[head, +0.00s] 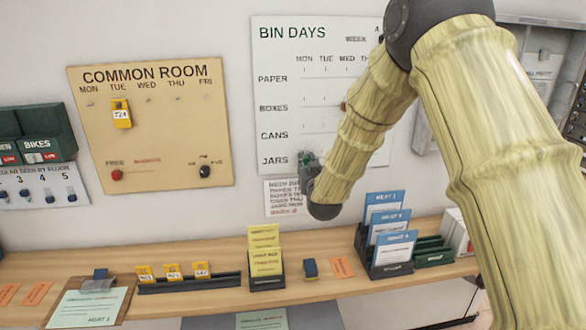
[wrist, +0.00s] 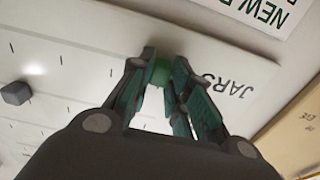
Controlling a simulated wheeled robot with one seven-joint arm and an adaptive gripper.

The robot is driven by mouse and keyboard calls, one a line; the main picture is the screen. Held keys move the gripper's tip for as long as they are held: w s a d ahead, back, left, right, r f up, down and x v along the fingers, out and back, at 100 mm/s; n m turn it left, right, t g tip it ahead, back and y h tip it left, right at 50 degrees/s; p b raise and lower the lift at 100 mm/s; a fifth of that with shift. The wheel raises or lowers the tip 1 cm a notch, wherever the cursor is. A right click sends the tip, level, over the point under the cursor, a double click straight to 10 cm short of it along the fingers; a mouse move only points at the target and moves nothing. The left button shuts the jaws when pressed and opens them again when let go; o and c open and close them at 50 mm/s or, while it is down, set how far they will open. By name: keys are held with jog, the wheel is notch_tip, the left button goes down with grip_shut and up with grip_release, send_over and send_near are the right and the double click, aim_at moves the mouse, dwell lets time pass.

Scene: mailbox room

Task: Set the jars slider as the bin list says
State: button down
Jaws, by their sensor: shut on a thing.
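The BIN DAYS board (head: 278,100) hangs on the wall with rows PAPER, BOXES, CANS and JARS and day columns starting at MON. My gripper (head: 305,158) is at the JARS row, just right of its label and roughly below MON. In the wrist view my gripper (wrist: 160,78) is shut on the green jars slider (wrist: 161,72), near the JARS lettering, which appears upside down. The bin list (head: 281,198) appears to be the small printed sheet under the board; my arm hides its right part and its text is hard to read.
My arm covers the board's right side. A dark knob (wrist: 15,93) stands on the board in the wrist view. The COMMON ROOM board (head: 150,130) hangs to the left. Below, a wooden shelf (head: 215,300) holds card holders and a blue folder rack (head: 390,240).

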jog(key=shift+a, duration=0.35)
jog(key=c, duration=1.3)
grip_release()
jog(key=shift+s+a, duration=0.1)
jog(key=shift+a, duration=0.1)
jog(key=shift+s+d, duration=0.1)
jog(key=shift+d, duration=0.05)
jog(key=s, duration=0.7)
jog(key=s+d, duration=0.1)
jog(key=s, duration=0.3)
jog(key=shift+s, duration=0.35)
